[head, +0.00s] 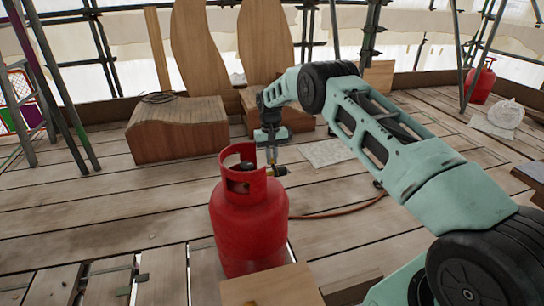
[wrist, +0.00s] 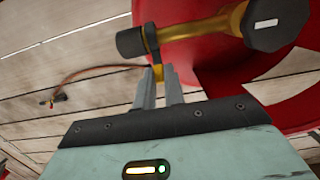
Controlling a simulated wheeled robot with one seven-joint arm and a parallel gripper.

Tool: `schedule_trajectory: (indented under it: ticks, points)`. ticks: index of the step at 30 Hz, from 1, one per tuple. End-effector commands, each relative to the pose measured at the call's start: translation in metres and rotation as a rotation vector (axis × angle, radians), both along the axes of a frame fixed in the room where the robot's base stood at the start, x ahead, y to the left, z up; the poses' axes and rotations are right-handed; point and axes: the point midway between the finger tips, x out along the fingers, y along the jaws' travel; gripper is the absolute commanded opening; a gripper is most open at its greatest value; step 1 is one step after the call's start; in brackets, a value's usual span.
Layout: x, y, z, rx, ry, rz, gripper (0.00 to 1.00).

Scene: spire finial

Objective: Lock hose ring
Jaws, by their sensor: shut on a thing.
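A red gas bottle (head: 250,222) stands upright on the plank floor, with its collar open around the valve. In the wrist view, a brass valve body (wrist: 205,28) crosses over the red bottle and carries a black knob (wrist: 278,22). At the valve's outer end is a black cylindrical fitting with a dark ring (wrist: 150,38).
An orange hose (head: 340,211) lies on the floor right of the bottle; it also shows in the wrist view (wrist: 95,69). A wooden box (head: 270,287) stands in front. Curved wooden seats (head: 180,130) stand behind, with open plank floor at left.

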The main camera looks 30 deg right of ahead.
Motion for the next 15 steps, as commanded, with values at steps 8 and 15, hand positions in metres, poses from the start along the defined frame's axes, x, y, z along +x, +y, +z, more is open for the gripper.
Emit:
schedule_trajectory:
  ticks: [8,15]
  points:
    - [0.0009,-0.0004,0.0008,0.001,0.001,0.0,0.0]
    - [0.0005,-0.0003,0.0006,0.0,0.002,0.0,0.33]
